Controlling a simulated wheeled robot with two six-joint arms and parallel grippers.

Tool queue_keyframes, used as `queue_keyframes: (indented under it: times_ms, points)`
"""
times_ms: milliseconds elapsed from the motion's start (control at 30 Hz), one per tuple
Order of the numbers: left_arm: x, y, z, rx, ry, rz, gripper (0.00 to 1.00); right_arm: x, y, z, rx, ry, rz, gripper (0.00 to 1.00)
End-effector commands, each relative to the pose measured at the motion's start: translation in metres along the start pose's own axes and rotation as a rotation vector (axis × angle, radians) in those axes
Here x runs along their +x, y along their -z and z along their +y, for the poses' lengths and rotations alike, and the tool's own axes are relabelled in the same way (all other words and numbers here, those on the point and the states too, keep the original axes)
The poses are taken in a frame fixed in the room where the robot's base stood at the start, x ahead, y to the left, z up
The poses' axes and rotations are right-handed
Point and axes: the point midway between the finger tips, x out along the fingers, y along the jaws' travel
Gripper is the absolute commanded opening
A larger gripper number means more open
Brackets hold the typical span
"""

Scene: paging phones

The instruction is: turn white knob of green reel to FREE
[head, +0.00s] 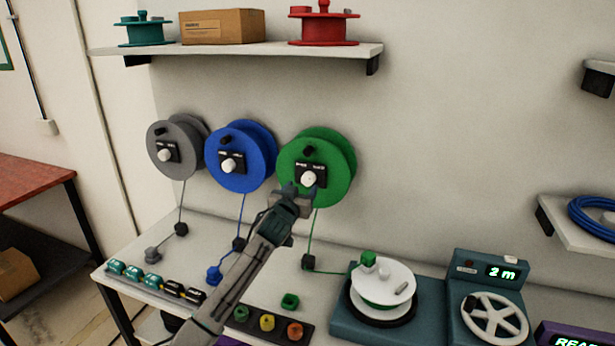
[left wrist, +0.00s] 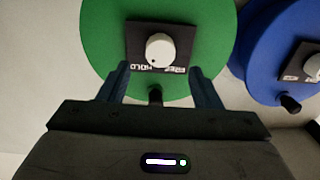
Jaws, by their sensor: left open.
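The green reel (head: 335,155) hangs on the wall, rightmost of three reels. Its white knob (head: 308,179) sits on a black plate at the reel's middle. In the left wrist view the knob (left wrist: 160,47) is seen upside down, with HOLD and FREE lettering on the plate (left wrist: 136,40). A small dark mark on the knob's rim lies on the HOLD side. My left gripper (head: 298,192) is just in front of the green reel. Its open fingers (left wrist: 160,70) point at the knob, one to each side, with nothing between them. My right gripper is not in view.
The blue reel (head: 260,160) hangs close beside the green one, with a grey reel (head: 165,145) further left. A black handle (left wrist: 155,95) stands out from the green reel. Below, the bench holds colored plugs and a white turntable (head: 395,275).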

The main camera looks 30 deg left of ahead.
Motion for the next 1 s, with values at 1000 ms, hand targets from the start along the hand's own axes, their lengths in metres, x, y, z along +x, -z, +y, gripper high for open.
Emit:
queue_keyframes:
  times_ms: [1000]
  points:
    - [0.066,-0.001,0.0,0.0,0.0,-0.001,0.27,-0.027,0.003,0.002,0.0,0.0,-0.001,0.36]
